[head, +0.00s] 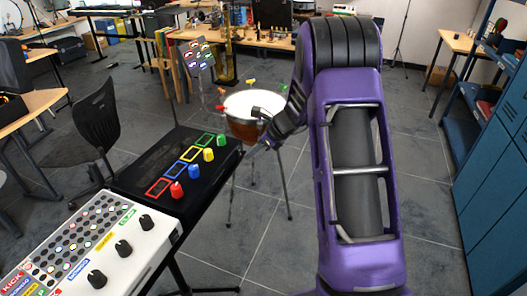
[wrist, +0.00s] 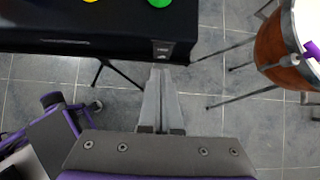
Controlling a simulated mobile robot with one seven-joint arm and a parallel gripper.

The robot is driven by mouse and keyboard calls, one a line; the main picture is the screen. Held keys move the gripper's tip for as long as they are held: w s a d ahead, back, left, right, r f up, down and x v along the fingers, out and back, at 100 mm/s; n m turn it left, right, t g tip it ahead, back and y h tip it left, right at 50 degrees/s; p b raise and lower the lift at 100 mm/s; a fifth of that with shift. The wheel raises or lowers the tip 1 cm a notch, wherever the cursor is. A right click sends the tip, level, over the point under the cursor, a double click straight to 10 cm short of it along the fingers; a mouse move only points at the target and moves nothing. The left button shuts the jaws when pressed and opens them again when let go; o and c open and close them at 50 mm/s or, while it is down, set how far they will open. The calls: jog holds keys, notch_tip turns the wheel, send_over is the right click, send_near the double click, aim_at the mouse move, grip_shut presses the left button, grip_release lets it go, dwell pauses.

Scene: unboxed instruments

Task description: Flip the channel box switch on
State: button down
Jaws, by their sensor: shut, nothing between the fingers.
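The channel box (head: 160,148) is a long black box on a stand at the left of the head view. Red, yellow, blue and green knobs line its top, each beside a matching coloured outline. In the wrist view the box (wrist: 100,22) fills the top left. A small grey switch (wrist: 162,48) sits on its side near the right end. My gripper (wrist: 160,72) is shut and empty, its fingertips just below the switch in the picture; I cannot tell whether they touch it. In the head view my gripper (head: 264,142) is small, beside the box's far right end. The switch is not visible there.
A kettle drum (head: 250,108) on thin legs stands just beyond my gripper and at the right of the wrist view. A white panel with black knobs (head: 110,245) adjoins the box's near end. A black chair (head: 98,120) is at left. Grey tiled floor lies open below.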

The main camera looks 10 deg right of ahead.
jog(key=shift+w+a, duration=0.4)
jog(key=shift+a, duration=0.1)
jog(key=shift+a, duration=0.1)
jog(key=shift+w+a+f, duration=0.1)
jog(key=shift+w+f, duration=0.05)
jog(key=shift+f, duration=0.05)
jog(key=shift+r+p, duration=0.9)
jog(key=shift+p, duration=0.1)
